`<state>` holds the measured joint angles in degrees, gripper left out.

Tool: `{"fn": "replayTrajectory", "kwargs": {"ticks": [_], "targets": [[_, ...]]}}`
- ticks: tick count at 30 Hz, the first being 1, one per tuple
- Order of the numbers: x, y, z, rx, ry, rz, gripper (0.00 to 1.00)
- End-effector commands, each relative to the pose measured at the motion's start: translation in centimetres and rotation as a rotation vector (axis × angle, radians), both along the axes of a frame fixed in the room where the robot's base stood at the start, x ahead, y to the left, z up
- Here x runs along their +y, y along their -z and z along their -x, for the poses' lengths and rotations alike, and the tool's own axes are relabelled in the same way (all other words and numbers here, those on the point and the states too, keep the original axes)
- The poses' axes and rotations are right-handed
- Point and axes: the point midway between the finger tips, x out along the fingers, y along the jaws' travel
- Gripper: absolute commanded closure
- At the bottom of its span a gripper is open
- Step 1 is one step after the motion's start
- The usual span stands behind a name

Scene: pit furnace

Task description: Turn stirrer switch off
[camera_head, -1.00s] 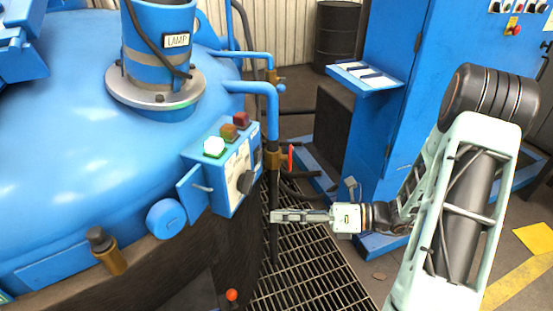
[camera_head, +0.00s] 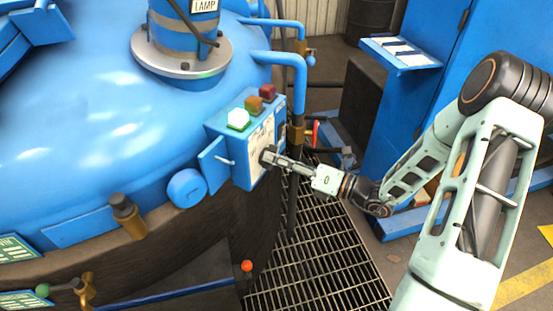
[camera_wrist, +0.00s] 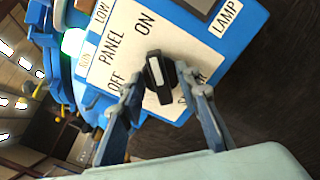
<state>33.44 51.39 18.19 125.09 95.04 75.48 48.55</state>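The blue panel box (camera_head: 241,164) is mounted on the side of the furnace, with a white label plate on its face. The black rotary switch knob (camera_wrist: 160,78) with a white bar shows in the wrist view. The knob's long axis runs roughly up and down there, its upper end towards the ON lettering (camera_wrist: 145,22); the OFF lettering (camera_wrist: 115,82) is to its left. My gripper (camera_wrist: 163,88) is open, one finger on each side of the knob, with gaps visible. In the head view my gripper (camera_head: 270,157) reaches the panel face and mostly hides the knob.
Green, amber and red lamps (camera_head: 253,105) sit on top of the box. A blue flap (camera_head: 215,165) stands out on its left. Floor grating (camera_head: 320,240) lies below; a blue cabinet stands to the right.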

Motion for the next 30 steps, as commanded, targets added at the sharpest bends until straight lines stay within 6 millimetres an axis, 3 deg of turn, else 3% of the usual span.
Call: {"fn": "replayTrajectory", "kwargs": {"ticks": [10,18,30], "targets": [[0.38,0.0,-0.22,0.0,0.0,0.0,0.7],[0.37,-0.01,-0.2,0.0,0.0,0.0,0.99],[0.37,0.01,-0.19,-0.031,0.0,0.016,1.0]]}}
